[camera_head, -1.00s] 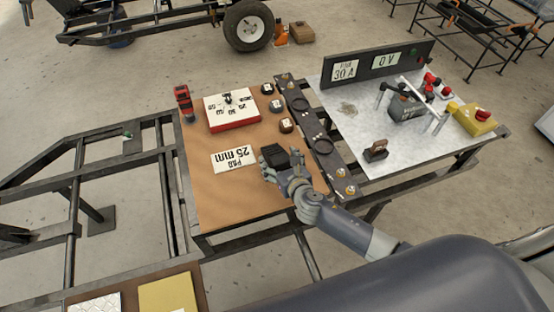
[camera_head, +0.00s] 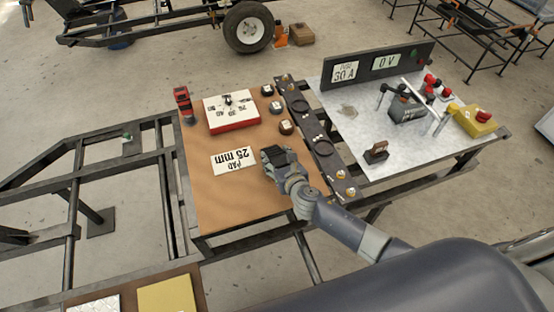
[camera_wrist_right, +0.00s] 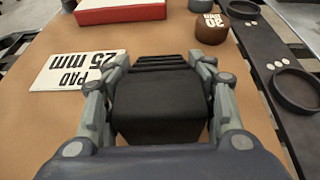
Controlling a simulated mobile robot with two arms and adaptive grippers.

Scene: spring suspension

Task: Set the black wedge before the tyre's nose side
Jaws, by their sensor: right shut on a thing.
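The black wedge (camera_wrist_right: 160,103) is a dark block with a ridged far end, between the fingers of my right gripper (camera_wrist_right: 162,66) in the right wrist view. In the head view, the right gripper (camera_head: 279,160) is shut on the wedge over the right part of the brown tabletop. Whether the wedge touches the top I cannot tell. The tyre (camera_head: 248,27), black with a white hub, stands on the floor at the back, under a dark trailer frame (camera_head: 150,22).
A "PAD 25 mm" card (camera_head: 234,160) lies left of the gripper. A red and white box (camera_head: 231,113) and several dark round weights (camera_head: 286,127) stand behind it. A metal-topped bench (camera_head: 350,110) is at right. An orange object (camera_head: 281,37) and brown box (camera_head: 301,34) stand beside the tyre.

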